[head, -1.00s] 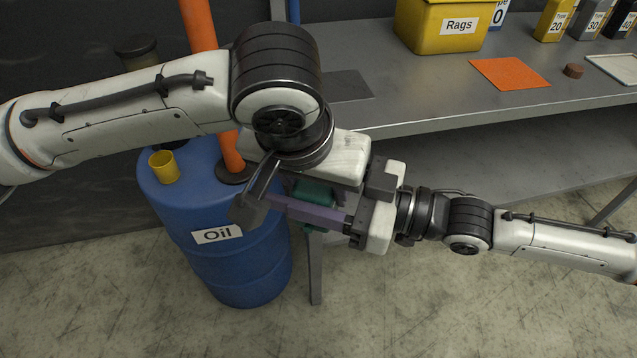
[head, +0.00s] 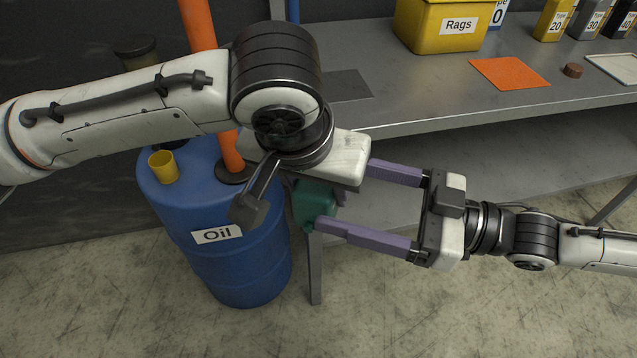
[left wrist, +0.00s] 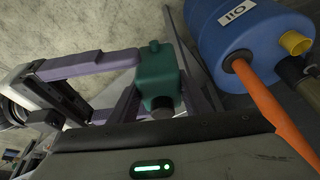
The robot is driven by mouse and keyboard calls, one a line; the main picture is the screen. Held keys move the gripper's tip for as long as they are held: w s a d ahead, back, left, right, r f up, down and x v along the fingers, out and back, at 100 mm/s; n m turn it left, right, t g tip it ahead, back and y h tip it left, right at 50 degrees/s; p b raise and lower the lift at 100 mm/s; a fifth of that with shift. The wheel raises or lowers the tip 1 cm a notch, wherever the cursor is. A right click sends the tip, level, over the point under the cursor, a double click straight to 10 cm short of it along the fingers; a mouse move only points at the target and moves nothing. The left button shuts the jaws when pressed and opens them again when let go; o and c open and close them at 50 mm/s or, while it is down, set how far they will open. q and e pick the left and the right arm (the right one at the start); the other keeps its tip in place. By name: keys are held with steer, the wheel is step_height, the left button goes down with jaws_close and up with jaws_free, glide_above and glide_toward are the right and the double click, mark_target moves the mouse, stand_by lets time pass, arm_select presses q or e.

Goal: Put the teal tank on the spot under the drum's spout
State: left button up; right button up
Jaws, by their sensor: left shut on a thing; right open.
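The teal tank (head: 314,206) hangs below my left gripper (head: 322,190), in front of the bench edge and right of the drum. The left gripper is shut on it; its body hides part of the tank. The tank also shows in the left wrist view (left wrist: 158,80), with a dark cap near the palm. My right gripper (head: 345,196) is open, its two purple fingers apart, reaching in from the right close to the tank. The blue drum (head: 250,275), labelled Oil, stands on the floor at left. I cannot make out its spout or the spot under it.
An orange pipe (head: 198,30) rises from the drum top, beside a yellow cup (head: 163,168). The grey bench (head: 430,100) holds a dark flat patch (head: 348,86), a yellow Rags bin (head: 425,30), an orange cloth (head: 508,73) and several bottles. Floor in front is clear.

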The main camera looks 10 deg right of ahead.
steer(key=s+a+f+t+h, duration=0.1)
steer(key=a+f+h, duration=0.15)
steer(key=f, duration=0.65)
steer(key=s+a+f+t+h, duration=0.1)
steer(key=s+a+f+h, duration=0.15)
steer(key=f, duration=0.55)
arm_select(q)
steer(key=w+a+f+n+y, duration=0.1)
steer(key=a+n, duration=0.4)
steer(key=a, duration=2)
steer(key=shift+w+a+f+y, duration=0.3)
steer(key=shift+a+f+y, duration=0.05)
steer(key=shift+f+y, duration=0.15)
arm_select(e)
steer(key=s+d+f+m+h, duration=0.3)
steer(key=d+f+m+h, duration=0.1)
steer(key=f, duration=0.4)
steer(key=s+d+f+m+g+h, duration=0.1)
steer(key=s+d+f+m+h, duration=0.2)
steer(key=d+f+m, duration=0.3)
step_height(320, 180, down, 2)
steer(key=shift+s+d+f+g+h, duration=0.15)
steer(key=shift+d+g+h, duration=0.15)
steer(key=shift+d+h, duration=0.3)
